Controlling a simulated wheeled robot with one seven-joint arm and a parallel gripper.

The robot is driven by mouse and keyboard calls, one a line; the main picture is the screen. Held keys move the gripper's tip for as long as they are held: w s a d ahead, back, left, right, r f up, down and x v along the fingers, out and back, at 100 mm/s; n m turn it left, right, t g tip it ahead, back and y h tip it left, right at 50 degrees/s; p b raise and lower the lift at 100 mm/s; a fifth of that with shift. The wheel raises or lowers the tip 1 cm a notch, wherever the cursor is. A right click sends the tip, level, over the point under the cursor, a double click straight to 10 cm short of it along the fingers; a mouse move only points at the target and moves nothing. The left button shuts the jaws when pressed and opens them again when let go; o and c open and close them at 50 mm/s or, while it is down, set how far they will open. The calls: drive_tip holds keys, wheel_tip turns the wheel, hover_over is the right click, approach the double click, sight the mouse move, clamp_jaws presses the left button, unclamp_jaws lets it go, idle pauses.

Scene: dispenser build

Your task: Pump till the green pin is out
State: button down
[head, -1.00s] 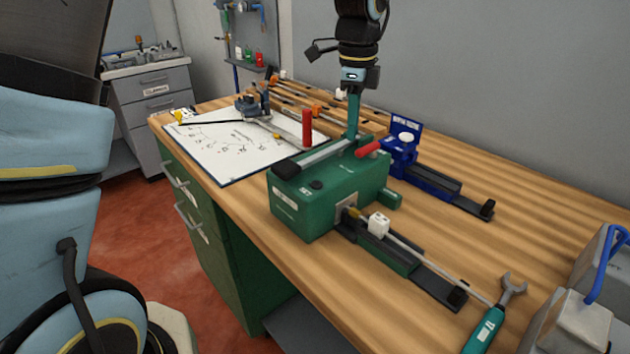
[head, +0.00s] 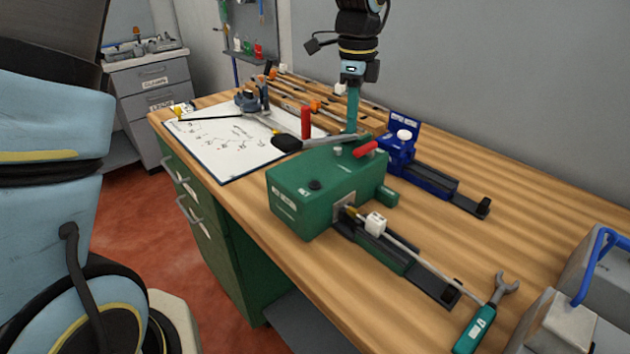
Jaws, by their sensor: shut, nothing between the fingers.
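The green dispenser box (head: 320,195) stands on the bench. Its grey lever (head: 330,139) ends in a black grip (head: 287,143), raised clear of the box top. My gripper (head: 352,128) points down with its teal fingers shut, just behind the lever's right part. I cannot tell whether it touches the lever. A short green cylinder (head: 387,197) sticks out at the box's right side. At the front outlet are a yellowish tip (head: 350,213) and a white block (head: 376,222) above a dark rail (head: 430,284). I cannot pick out a separate green pin.
A blue fixture (head: 400,150) with its own rail stands behind right. A red upright post (head: 306,122) and a red-handled part (head: 365,149) are near the lever. A teal-handled wrench (head: 475,325) lies at the front right.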

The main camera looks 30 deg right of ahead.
sight(349, 136)
drive_tip(key=shift+s+a+f+b, duration=0.15)
drive_tip(key=shift+f+b, duration=0.3)
drive_tip(key=shift+f, duration=0.45)
drive_tip(key=shift+s+a+f+b, duration=0.15)
drive_tip(key=shift+f+b, duration=0.3)
drive_tip(key=shift+f, duration=0.4)
drive_tip(key=shift+w, duration=0.1)
drive_tip(key=r+p, duration=0.3)
drive_tip(key=shift+w+d+r, duration=0.1)
drive_tip(key=shift+d+r, duration=0.15)
drive_tip(key=shift+f, duration=0.2)
drive_tip(key=shift+r, duration=0.1)
drive_tip(key=shift+w+r, duration=0.1)
drive_tip(key=shift+r, duration=0.1)
wheel_tip(349, 136, up, 7)
drive_tip(key=p, duration=0.6)
